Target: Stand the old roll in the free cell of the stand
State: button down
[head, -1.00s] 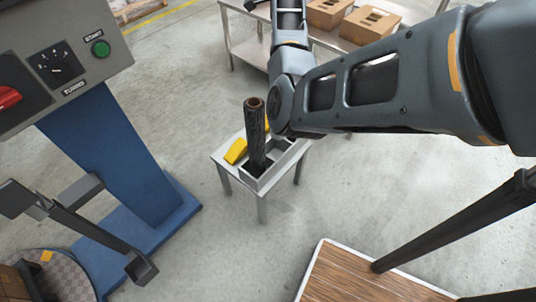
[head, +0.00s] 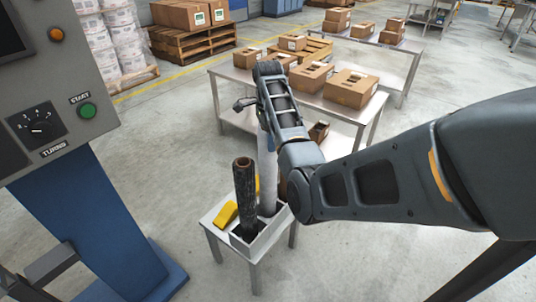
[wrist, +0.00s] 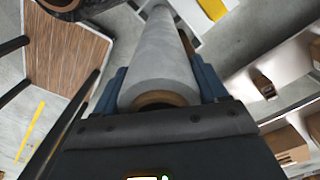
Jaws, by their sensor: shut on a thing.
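My gripper (wrist: 160,92) is shut on a pale grey roll (wrist: 163,58) with a brown core, its blue fingers on either side of the upper end. In the head view the pale roll (head: 267,170) hangs about upright below my wrist. Its lower end is at the rear part of the pale stand (head: 268,239); whether it is inside a cell or just above one I cannot tell. A dark roll (head: 245,197) with a brown core stands in the stand's front left cell. My arm hides part of the stand's right side.
The stand is on a small table (head: 212,237) beside a yellow block (head: 226,214). A blue machine column (head: 95,200) rises at left. A steel bench (head: 235,76) with several cartons (head: 351,88) stands behind. Concrete floor is open around the small table.

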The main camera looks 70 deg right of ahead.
notch_tip(320, 180, down, 6)
dwell(0.5)
jog(key=shift+f, duration=0.1)
jog(key=shift+c, duration=0.2)
grip_release()
jog(key=shift+f, duration=0.15)
notch_tip(320, 180, up, 12)
jog(key=shift+r, duration=0.15)
dwell(0.4)
